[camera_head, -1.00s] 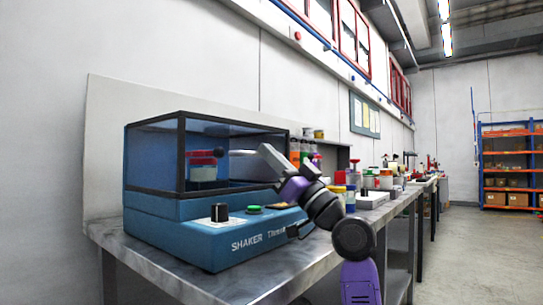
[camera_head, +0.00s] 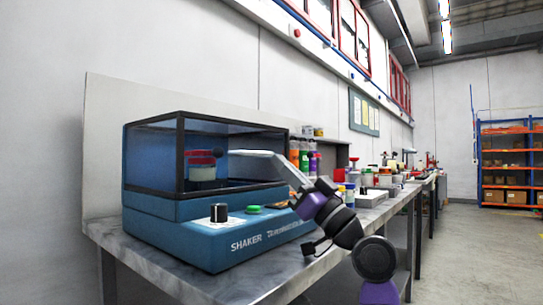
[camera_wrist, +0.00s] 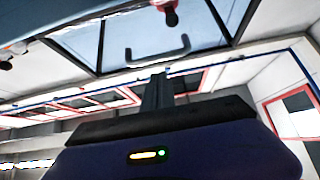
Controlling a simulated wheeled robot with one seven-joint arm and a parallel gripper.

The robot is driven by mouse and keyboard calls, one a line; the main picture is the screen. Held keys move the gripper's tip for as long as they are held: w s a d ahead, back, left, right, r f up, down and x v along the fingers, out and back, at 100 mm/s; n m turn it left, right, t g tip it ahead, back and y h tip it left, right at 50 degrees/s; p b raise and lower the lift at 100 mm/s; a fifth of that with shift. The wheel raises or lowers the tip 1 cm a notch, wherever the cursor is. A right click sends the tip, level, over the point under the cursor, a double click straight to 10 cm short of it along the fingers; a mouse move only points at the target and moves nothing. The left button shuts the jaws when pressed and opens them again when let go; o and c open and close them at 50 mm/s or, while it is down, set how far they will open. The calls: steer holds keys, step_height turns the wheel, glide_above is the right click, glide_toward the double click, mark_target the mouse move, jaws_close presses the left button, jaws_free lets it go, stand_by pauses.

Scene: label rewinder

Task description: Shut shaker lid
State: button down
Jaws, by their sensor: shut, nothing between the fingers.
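The blue shaker (camera_head: 215,238) stands on the bench at the left. Its clear lid (camera_head: 181,155) has a dark frame and appears to rest down on the blue base. In the wrist view, my shut fingers (camera_wrist: 157,82) point toward the clear lid panel (camera_wrist: 200,24), and a dark U-shaped handle (camera_wrist: 160,56) lies just beyond the tips.
A black knob (camera_head: 219,212) and a green button (camera_head: 253,209) sit on the shaker's front. Several bottles (camera_head: 305,155) stand behind my gripper, with more lab items along the bench to the right. The bench strip (camera_head: 270,282) in front of the shaker is clear.

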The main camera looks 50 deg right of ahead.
steer(key=s+p, duration=0.1)
steer(key=s, duration=0.9)
steer(key=shift+s+d+r+p, duration=0.2)
steer(key=shift+s+p, duration=0.15)
steer(key=shift+s, duration=0.05)
